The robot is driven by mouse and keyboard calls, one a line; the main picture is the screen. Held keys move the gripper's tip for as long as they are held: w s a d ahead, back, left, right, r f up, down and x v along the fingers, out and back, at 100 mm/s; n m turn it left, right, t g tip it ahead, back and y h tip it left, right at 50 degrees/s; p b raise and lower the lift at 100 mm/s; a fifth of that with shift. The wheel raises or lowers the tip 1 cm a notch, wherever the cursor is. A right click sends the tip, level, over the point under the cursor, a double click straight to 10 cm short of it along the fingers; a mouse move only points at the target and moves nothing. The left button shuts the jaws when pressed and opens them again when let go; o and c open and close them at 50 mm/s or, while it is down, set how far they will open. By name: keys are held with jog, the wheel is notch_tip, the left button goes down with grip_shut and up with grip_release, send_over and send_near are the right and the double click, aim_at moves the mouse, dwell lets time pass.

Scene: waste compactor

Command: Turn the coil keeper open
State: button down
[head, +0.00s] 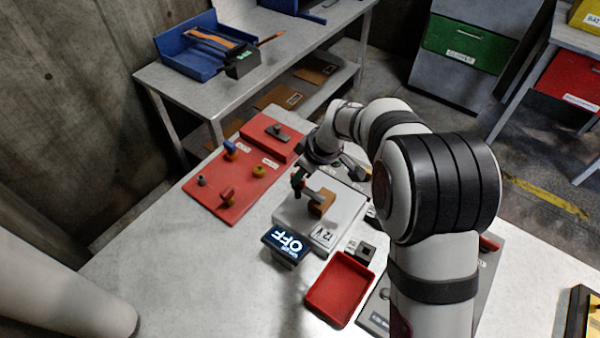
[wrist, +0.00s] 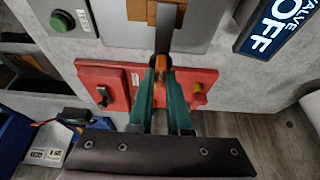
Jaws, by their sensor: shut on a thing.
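The valve unit is a light grey box (head: 290,215) with a "12 V" label and a copper-brown block (head: 322,203) on top; the block also shows at the top of the wrist view (wrist: 137,10). A flat metal bar (wrist: 166,25) runs from the unit toward my gripper, ending in a small orange piece (wrist: 160,63), which appears to be the coil keeper's end. My gripper (wrist: 161,78) has green fingers shut on this orange piece. In the head view my gripper (head: 298,182) is at the box's upper left edge, and the grip is partly hidden.
A display (head: 286,246) reading "VALVE OFF" stands in front of the box. An empty red tray (head: 340,288) lies to its right. A red board (head: 215,195) with knobs and pegs lies to the left. A blue bin (head: 190,58) stands on the back bench. The table's front left is clear.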

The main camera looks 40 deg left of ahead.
jog(key=shift+m, duration=0.4)
jog(key=m+t, duration=0.1)
jog(key=m, duration=0.3)
jog(key=shift+s+t, duration=0.15)
jog(key=shift+t, duration=0.25)
jog(key=m, duration=0.2)
jog(key=m+t+h, duration=0.1)
jog(key=m, duration=0.1)
jog(key=shift+s+a+t, duration=0.1)
jog(key=shift+t, duration=0.2)
jog(key=m+h, duration=0.1)
jog(key=m, duration=0.4)
jog(key=shift+a+t+h, duration=0.1)
jog(key=shift+t+h, duration=0.3)
jog(key=shift+s+a+m+h, duration=0.1)
jog(key=shift+m+h, duration=0.7)
jog(key=shift+m, duration=1.2)
jog(key=c, duration=0.9)
grip_release()
jog(key=shift+o, duration=0.2)
